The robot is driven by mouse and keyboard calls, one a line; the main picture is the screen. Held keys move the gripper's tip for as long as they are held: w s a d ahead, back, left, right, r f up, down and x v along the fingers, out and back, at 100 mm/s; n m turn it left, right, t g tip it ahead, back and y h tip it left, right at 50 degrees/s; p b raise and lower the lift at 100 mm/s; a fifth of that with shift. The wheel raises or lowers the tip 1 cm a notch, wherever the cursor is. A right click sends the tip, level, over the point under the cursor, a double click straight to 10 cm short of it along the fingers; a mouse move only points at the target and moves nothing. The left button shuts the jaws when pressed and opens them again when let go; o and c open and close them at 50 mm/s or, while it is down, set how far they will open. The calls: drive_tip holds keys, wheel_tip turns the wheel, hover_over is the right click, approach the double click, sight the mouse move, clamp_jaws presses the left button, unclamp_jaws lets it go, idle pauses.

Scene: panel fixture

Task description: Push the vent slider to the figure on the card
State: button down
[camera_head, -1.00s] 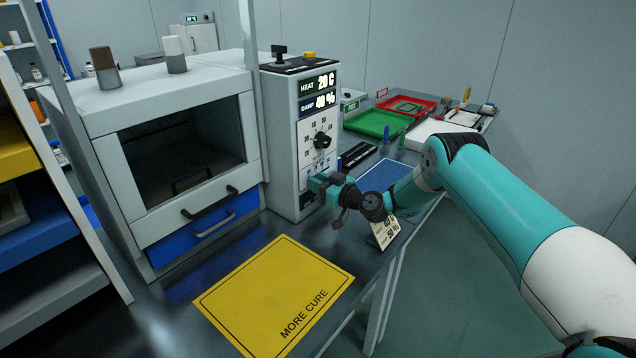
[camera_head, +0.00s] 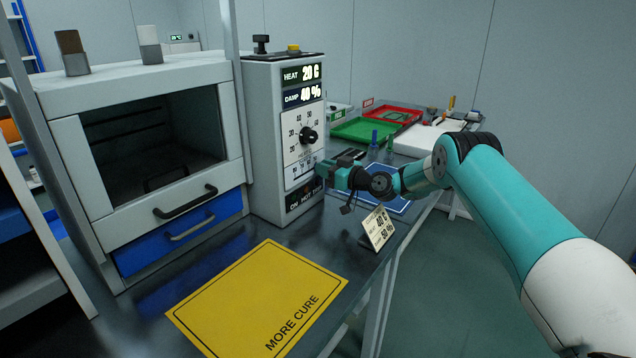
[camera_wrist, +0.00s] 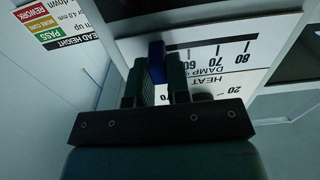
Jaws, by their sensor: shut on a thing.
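The control box (camera_head: 262,140) shows HEAT 20 C and DAMP 40 % on its displays. Its round heat dial (camera_head: 308,135) is above the vent slider scale. In the wrist view, the blue slider knob (camera_wrist: 156,60) sits between the fingers of my gripper (camera_wrist: 154,82), which is shut on it. The DAMP scale (camera_wrist: 225,62) shows 60, 70 and 80 to the right of the knob. The marks at and left of the knob are hidden. In the head view, my gripper (camera_head: 328,174) covers part of the scale. The card (camera_head: 379,228) leans on the bench and appears to read 40 C and 50 %.
A yellow MORE CURE mat (camera_head: 250,295) lies at the front of the bench. The oven (camera_head: 75,135) with a blue drawer (camera_head: 150,245) stands left of the box. Green (camera_head: 358,131) and red (camera_head: 400,113) trays lie behind my arm.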

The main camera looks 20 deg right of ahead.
sight(316, 94)
drive_tip(key=shift+w+d+r, duration=0.1)
drive_tip(key=c, duration=1.1)
unclamp_jaws()
drive_tip(key=shift+d, duration=0.1)
wheel_tip(316, 94, up, 20)
drive_tip(key=shift+f+b, duration=0.1)
drive_tip(key=shift+b, duration=0.9)
